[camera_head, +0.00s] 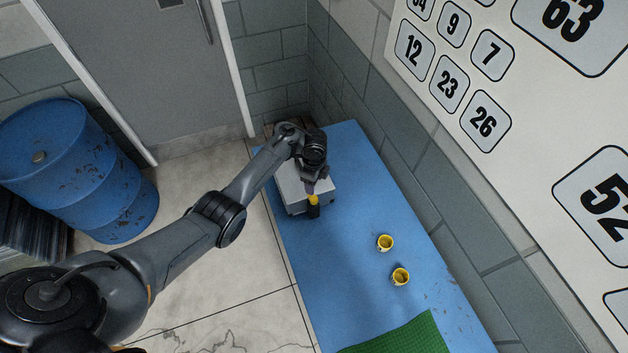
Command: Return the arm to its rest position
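My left arm reaches in from the lower left across the picture to the far end of the blue table (345,270). My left gripper (313,190) points down at a grey-white box (290,196) standing there. A small dark item with a yellow top (313,203) shows right below the gripper, at the box's front right side. The fingers are small and dark, so I cannot tell whether they are open or shut, or whether they touch that item. My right gripper is not in view.
Two yellow cups (385,243) (401,277) stand apart on the table's right half. A green mat (405,339) lies at the near end. A brick wall with a numbered board (470,60) borders the right side. A blue barrel (75,170) stands at the left on the tiled floor.

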